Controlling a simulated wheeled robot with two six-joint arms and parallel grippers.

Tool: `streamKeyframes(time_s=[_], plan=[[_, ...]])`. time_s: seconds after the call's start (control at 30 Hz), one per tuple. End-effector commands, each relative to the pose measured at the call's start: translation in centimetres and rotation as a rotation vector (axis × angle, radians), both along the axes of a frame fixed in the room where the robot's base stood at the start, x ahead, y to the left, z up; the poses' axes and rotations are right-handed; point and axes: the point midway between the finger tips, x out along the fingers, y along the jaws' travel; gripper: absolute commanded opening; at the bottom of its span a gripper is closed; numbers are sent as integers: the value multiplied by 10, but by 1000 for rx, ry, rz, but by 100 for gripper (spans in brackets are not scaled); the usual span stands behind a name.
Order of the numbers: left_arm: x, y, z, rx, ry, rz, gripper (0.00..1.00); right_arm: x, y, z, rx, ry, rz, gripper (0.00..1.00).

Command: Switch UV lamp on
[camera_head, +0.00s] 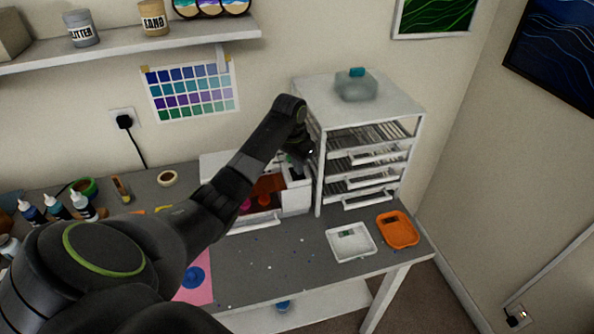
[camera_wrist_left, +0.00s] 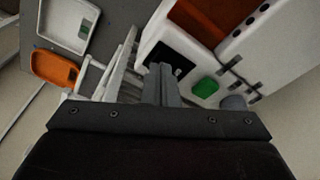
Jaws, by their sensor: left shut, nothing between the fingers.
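The UV lamp (camera_head: 297,201) is a white box with an orange inside, standing on the grey bench just left of the white drawer rack. My left arm reaches over it from the left. My left gripper (camera_head: 305,155) is above the lamp's right end, close to the rack, partly hidden behind my wrist. In the left wrist view its fingers (camera_wrist_left: 161,85) are shut and empty, in front of a dark panel (camera_wrist_left: 172,58) on the lamp's white end. A green button (camera_wrist_left: 205,88) is just right of the fingertips, apart from them in the picture. Contact with the lamp cannot be told.
The white drawer rack (camera_head: 318,175) stands close on the gripper's right, with a translucent container (camera_head: 356,88) on top. A white tray (camera_head: 351,242) and an orange tray (camera_head: 398,230) lie in front of it. Bottles (camera_head: 83,206) stand at left. The bench's front middle is mostly clear.

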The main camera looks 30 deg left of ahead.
Motion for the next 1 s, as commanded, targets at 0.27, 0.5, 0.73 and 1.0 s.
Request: streamKeyframes(time_s=[0.27,0.5,0.73,1.0], plan=[[0,0,-5,0,1,0,0,0,0,-2,0,0,0,36],[0,0,-2,0,0,0,0,0,0,1,0,0,0,36],[0,0,17,1,-1,0,0,0,0,11,0,-1,0,36],[0,0,36,1,-1,0,0,0,0,11,0,-1,0,36]])
